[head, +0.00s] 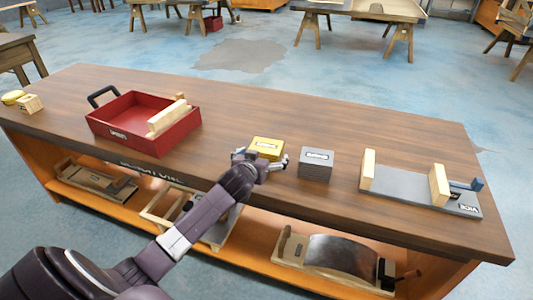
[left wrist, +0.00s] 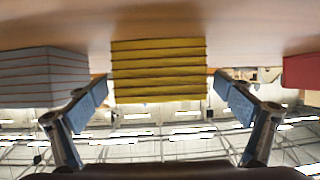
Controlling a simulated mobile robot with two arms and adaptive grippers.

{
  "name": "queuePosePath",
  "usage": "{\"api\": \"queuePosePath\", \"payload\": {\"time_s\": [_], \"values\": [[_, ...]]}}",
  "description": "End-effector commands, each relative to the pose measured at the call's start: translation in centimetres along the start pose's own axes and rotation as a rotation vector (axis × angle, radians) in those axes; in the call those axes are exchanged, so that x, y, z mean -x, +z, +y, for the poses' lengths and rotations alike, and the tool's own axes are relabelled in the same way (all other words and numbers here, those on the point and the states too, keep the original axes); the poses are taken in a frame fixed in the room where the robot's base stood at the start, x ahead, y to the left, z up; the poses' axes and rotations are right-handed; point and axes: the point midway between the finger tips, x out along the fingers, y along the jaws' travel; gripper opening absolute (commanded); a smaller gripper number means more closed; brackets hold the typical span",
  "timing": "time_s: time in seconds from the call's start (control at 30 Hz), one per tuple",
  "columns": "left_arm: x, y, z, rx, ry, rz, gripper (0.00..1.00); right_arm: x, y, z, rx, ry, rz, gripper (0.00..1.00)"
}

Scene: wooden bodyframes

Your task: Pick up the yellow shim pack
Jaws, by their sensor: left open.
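The yellow shim pack (head: 267,147) lies on the wooden workbench, a short stack with a dark label on top. In the left wrist view the yellow shim pack (left wrist: 159,71) shows its layered side, centred ahead of the two fingers. My left gripper (head: 261,161) is open at the near side of the pack, and its fingers stand to either side of it in the picture. In the left wrist view my left gripper (left wrist: 164,103) holds nothing. I cannot tell whether a finger touches the pack. My right gripper is not in view.
A grey shim pack (head: 316,164) stands close to the right of the yellow one. A red tray (head: 186,130) with wooden pieces is to the left. A vice (head: 408,189) with wooden jaws stands at the right. The bench top (head: 330,120) behind the packs is clear.

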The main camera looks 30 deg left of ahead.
Motion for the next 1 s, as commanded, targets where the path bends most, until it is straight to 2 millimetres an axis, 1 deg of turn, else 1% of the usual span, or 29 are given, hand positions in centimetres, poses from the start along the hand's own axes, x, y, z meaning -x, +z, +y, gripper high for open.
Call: {"api": "queuePosePath", "payload": {"time_s": [0.07,0.1,0.23,0.37,0.57,0.67,1.0], "values": [[-1.1,-0.4,-0.1,0.0,-0.001,0.001,0.96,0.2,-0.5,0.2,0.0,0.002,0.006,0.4],[-1.6,-0.3,-0.1,0.001,-0.001,0.0,0.96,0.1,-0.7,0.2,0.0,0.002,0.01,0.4],[-2.7,-0.2,0.0,0.0,0.0,0.0,0.96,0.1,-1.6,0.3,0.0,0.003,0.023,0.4],[-3.2,-0.2,0.0,0.0,0.001,0.001,0.96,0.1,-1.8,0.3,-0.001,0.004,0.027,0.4],[-3.2,-0.2,0.0,0.0,0.001,0.001,0.96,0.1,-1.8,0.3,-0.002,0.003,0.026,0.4],[-3.2,-0.2,0.0,0.0,0.001,0.0,0.86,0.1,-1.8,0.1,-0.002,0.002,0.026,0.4],[-3.1,-0.2,0.0,0.0,0.001,0.0,0.48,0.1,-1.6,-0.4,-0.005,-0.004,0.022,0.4]]}}
